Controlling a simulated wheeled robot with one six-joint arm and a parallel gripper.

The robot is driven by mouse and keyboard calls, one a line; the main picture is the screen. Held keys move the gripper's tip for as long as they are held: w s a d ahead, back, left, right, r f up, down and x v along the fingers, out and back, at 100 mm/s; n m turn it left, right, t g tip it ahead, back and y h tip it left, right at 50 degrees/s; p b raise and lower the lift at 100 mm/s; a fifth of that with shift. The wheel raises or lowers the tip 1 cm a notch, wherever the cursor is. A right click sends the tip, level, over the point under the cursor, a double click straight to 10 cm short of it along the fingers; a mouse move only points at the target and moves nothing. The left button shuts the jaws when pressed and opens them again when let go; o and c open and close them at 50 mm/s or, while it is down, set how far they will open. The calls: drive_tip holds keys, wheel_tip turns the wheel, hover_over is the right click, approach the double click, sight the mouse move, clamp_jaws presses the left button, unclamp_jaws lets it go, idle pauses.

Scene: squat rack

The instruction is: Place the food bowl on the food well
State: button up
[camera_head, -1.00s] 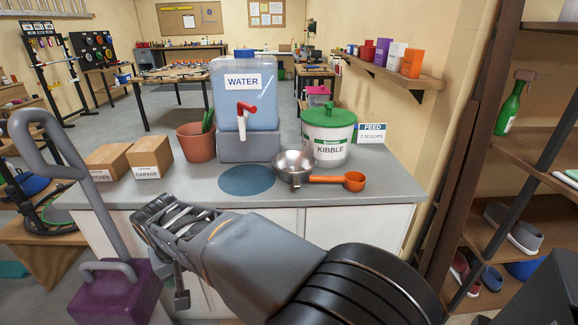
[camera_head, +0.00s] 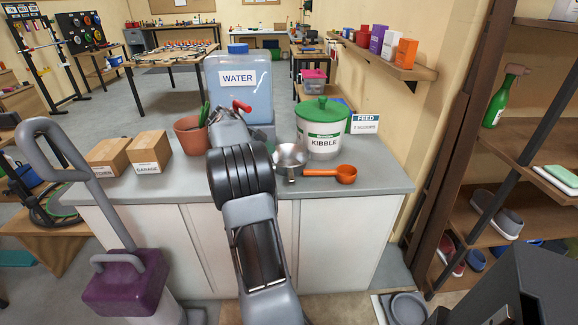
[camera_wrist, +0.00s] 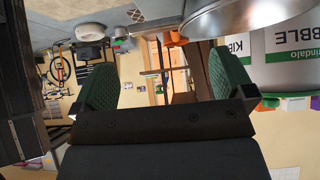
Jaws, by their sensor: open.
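The metal food bowl (camera_head: 290,158) stands upright on the grey counter, left of the kibble tub. In the upside-down wrist view the bowl (camera_wrist: 215,18) fills the top right, close to my gripper. My gripper (camera_wrist: 166,78) is open, its green-padded fingers apart with nothing between them. In the head view my arm hides the gripper, left of the bowl. A grey round piece (camera_head: 408,307) sits on a pale base on the floor at lower right; it may be the food well, but I cannot tell for sure.
The kibble tub (camera_head: 323,130) and orange scoop (camera_head: 344,174) are close to the bowl's right. The water tank (camera_head: 240,82), plant pot (camera_head: 191,136) and two boxes (camera_head: 150,152) are at the left. A shoe shelf (camera_head: 520,190) stands at right.

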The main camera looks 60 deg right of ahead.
sight(289, 172)
drive_tip(key=shift+b+x, duration=0.55)
drive_tip(key=shift+x, duration=4.1)
drive_tip(key=c, duration=0.9)
drive_tip(key=shift+r, duration=0.15)
